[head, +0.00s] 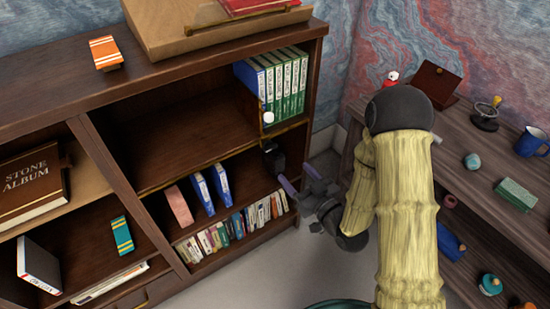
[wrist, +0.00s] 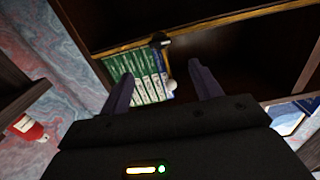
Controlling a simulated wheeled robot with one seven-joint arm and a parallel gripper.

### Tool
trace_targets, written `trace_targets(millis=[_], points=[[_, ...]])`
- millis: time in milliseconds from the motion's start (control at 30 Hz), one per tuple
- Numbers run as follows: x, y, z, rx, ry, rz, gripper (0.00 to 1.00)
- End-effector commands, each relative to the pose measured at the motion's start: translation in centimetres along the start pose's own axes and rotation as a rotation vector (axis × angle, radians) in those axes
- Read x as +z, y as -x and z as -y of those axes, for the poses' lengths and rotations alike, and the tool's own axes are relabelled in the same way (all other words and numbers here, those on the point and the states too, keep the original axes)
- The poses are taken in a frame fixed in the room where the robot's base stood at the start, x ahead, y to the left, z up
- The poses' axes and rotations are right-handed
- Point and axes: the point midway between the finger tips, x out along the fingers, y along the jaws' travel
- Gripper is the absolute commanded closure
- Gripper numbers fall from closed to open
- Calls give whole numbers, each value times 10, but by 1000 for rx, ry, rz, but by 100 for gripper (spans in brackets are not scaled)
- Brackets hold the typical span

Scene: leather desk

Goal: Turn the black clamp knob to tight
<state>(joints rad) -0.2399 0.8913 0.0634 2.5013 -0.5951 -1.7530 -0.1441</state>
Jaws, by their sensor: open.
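A dark, blocky shape (head: 272,157), which looks like the black clamp and its knob, sits at the shelf edge below the green and blue books. A small black piece with a light spot, likely the same clamp, shows in the wrist view (wrist: 160,38) by the brass-coloured shelf strip. The knob's turn position is too small to make out. My gripper (head: 299,181) is open in front of the shelf, just right of and below the dark shape. In the wrist view my gripper's two fingers (wrist: 160,74) stand apart with nothing between them.
Green and blue books (head: 275,80) fill the upper shelf's right end, with a white ball (head: 268,117) before them. Small books (head: 235,225) line the bottom shelf. A wooden side desk (head: 480,185) with a blue mug (head: 531,141) stands close on the right.

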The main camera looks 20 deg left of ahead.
Motion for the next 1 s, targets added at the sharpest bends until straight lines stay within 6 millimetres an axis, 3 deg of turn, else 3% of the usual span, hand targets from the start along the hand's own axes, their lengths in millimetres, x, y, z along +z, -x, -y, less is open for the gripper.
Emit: trace_targets(millis=[400,600,1000], points=[[-1,-76,1,-3,1,-2,36],[0,-104,0,-2,1,0,36],[0,-111,0,0,0,2,38]])
